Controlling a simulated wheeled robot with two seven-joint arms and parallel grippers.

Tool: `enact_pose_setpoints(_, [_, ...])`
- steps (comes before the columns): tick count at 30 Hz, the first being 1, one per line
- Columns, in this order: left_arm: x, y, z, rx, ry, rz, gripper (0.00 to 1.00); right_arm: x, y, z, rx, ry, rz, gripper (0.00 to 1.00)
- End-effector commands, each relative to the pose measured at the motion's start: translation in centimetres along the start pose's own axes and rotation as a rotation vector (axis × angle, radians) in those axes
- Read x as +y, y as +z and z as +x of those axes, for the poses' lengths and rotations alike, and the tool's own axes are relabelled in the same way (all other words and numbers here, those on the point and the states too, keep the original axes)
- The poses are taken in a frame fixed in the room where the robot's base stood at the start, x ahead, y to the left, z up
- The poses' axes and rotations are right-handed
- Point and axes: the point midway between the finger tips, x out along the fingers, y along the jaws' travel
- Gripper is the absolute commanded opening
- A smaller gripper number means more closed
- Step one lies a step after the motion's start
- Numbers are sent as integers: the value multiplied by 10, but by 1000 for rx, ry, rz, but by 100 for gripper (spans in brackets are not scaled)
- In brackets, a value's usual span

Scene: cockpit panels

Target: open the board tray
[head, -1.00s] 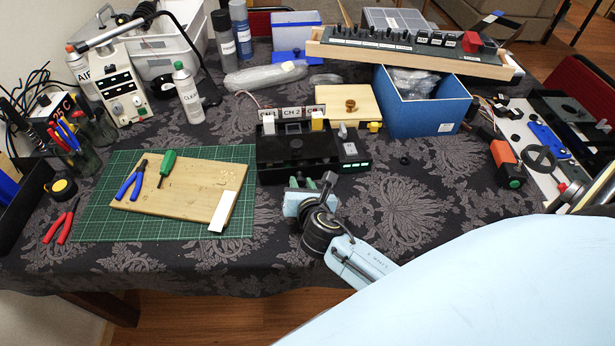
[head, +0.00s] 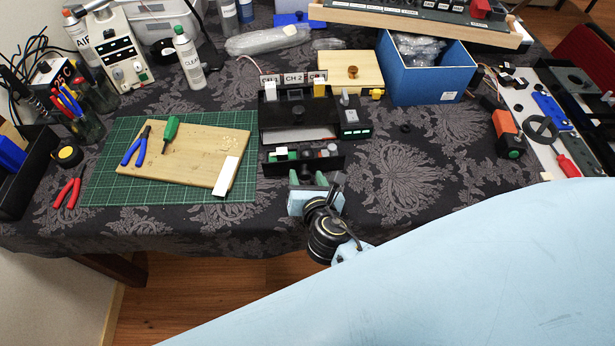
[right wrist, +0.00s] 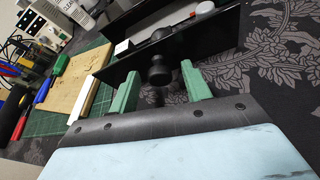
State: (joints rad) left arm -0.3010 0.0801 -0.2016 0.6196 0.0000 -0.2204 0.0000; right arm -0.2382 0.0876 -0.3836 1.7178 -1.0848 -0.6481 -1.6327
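The board tray (head: 302,167) is a black drawer standing out of the front of a black box (head: 285,118) with CH labels on top. White, green and grey small items show inside the tray. In the right wrist view, the tray's black front panel (right wrist: 205,50) carries a round black knob (right wrist: 158,72). My right gripper (head: 308,180) is in front of the tray. Its green fingers stand apart on either side of the knob, with a visible gap to each side, so it is open. My left gripper is not in view.
A wooden board (head: 190,157) with pliers and a green screwdriver lies on a green mat (head: 110,190) at left. A blue bin (head: 430,78) stands behind right. The patterned cloth right of the tray is mostly clear.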

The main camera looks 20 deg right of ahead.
Motion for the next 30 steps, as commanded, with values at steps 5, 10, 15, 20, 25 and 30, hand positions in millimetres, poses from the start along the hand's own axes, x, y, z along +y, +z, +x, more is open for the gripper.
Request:
enact_pose_setpoints(5, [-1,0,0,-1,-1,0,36,0,0,-2,0,1,0,48])
enact_pose_setpoints(10, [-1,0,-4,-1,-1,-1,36,0,0,-20,2,1,-1,48])
enact_pose_setpoints(15, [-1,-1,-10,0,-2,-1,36,0,0,-58,4,1,0,48])
enact_pose_setpoints(20, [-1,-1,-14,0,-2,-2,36,0,0,-93,4,1,0,48])
enact_pose_setpoints(25, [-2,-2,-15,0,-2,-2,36,0,0,-120,2,-1,0,48])
enact_pose_setpoints(30, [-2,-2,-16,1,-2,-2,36,0,0,-133,1,0,0,48])
